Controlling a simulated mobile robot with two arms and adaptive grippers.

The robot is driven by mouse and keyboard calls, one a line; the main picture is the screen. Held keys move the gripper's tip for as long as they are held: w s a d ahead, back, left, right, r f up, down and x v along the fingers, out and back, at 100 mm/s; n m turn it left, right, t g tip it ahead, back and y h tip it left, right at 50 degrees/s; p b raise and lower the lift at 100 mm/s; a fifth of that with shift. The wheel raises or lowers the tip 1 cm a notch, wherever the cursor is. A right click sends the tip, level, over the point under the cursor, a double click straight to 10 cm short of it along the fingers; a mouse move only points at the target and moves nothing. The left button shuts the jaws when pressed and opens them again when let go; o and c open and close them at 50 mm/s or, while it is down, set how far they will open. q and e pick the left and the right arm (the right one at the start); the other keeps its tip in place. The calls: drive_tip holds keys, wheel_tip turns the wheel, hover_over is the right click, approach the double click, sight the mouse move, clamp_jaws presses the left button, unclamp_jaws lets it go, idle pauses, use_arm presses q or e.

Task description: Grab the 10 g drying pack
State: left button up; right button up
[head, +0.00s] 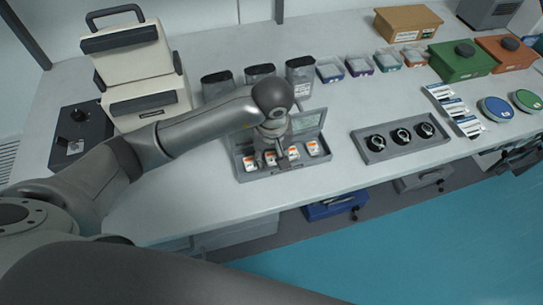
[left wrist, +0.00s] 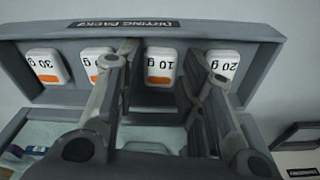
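The 10 g drying pack (left wrist: 161,66) is white with an orange band. It sits in a slot of the grey drying-packs case (left wrist: 215,30), and its label reads upside down in the left wrist view. My left gripper (left wrist: 163,75) is open, with one finger to each side of this pack; I cannot tell whether they touch it. In the head view the left gripper (head: 272,152) points down into the open case (head: 243,176) and partly covers the middle packs. My right gripper is not in view.
The 20 g pack (left wrist: 223,64) is close beside the right finger. Another pack (left wrist: 93,63) is partly hidden by the left finger, and a 30 g pack (left wrist: 46,66) is farther left. The case lid (head: 308,122) stands open behind. A grey tray (head: 385,155) lies to the right.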

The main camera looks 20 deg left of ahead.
use_arm(q)
drive_tip(key=c, duration=0.4)
drive_tip(key=shift+r, duration=0.15)
